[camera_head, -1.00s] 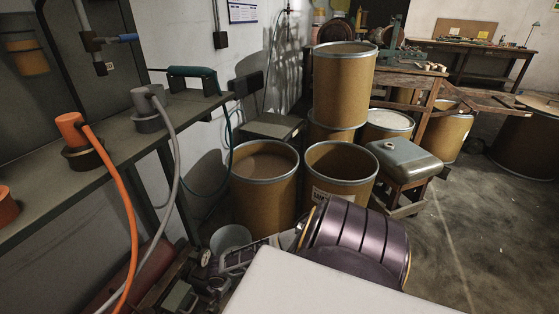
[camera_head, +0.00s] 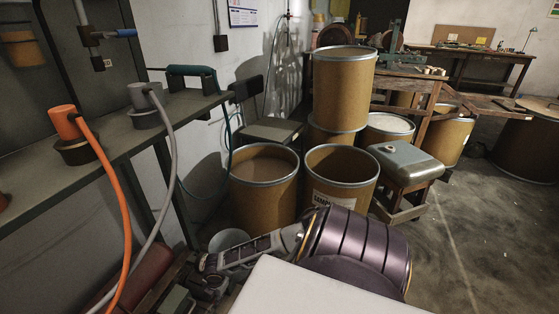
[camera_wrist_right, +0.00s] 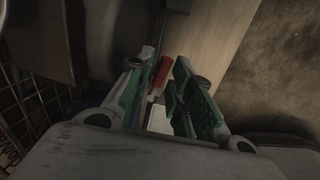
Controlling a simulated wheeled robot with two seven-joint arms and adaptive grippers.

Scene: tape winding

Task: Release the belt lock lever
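In the right wrist view, a short red handle (camera_wrist_right: 161,73) with a pale lower part shows between and beyond the fingertips. It may be the belt lock lever, but its mount is hidden. My right gripper (camera_wrist_right: 157,80) is open, its green-padded fingers on either side of the handle. I cannot tell whether either finger touches it. In the head view my right gripper (camera_head: 206,267) points left, low beside the workbench, at the end of my purple arm. No lever can be made out there. My left gripper is not in view.
A workbench (camera_head: 110,135) on the left carries an orange connector (camera_head: 75,135) and a grey connector (camera_head: 143,105) with hanging hoses. Brown drums (camera_head: 264,185) stand behind my arm. A grey-green tank (camera_head: 405,160) sits on a stand. The floor at right is open.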

